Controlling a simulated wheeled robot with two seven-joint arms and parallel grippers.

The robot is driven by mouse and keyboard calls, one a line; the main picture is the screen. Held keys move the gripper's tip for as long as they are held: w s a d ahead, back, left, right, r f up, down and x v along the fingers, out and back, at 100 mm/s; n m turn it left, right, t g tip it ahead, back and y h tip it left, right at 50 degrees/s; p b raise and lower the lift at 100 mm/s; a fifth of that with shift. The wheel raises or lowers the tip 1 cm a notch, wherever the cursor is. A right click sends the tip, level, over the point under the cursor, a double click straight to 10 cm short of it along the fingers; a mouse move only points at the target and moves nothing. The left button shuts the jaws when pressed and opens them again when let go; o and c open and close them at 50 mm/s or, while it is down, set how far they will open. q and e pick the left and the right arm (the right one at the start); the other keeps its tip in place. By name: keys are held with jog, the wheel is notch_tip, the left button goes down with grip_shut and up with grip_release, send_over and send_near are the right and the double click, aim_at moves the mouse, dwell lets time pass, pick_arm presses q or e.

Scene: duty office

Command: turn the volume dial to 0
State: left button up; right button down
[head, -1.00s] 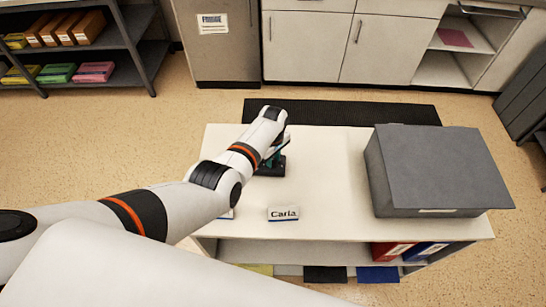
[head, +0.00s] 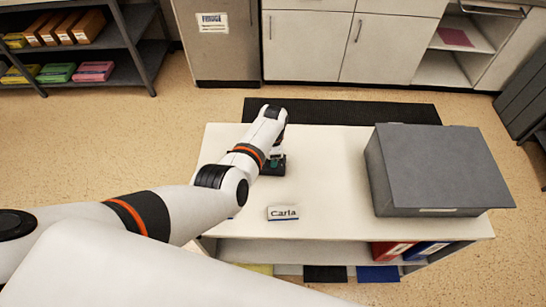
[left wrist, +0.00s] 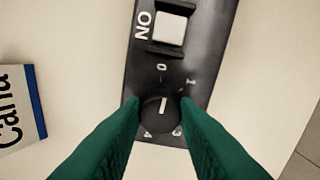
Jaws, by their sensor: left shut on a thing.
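The black control box (head: 280,169) lies on the white table, partly hidden under my left arm in the head view. In the left wrist view the box (left wrist: 185,52) shows a pale button beside the word "ON". Below it is the round black volume dial (left wrist: 153,117), with a white pointer line. The pointer faces up the box, nearly at the "0" mark, perhaps slightly right of it; the "1" mark is further right. My left gripper (left wrist: 163,108) has its green fingers on both sides of the dial, shut on it. My right gripper is out of view.
A name card reading "Carla" (head: 288,213) lies on the table (head: 325,170) near the box. A large grey box (head: 436,170) covers the table's right side. The middle of the table is clear. Binders (head: 390,250) stand on the shelf below.

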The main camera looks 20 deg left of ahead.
pick_arm(q)
jog(key=shift+n, duration=1.1)
jog(key=o, duration=1)
jog(key=shift+r, duration=0.1)
jog(key=shift+r, duration=0.35)
notch_tip(320, 180, up, 11)
jog(key=p, duration=0.1)
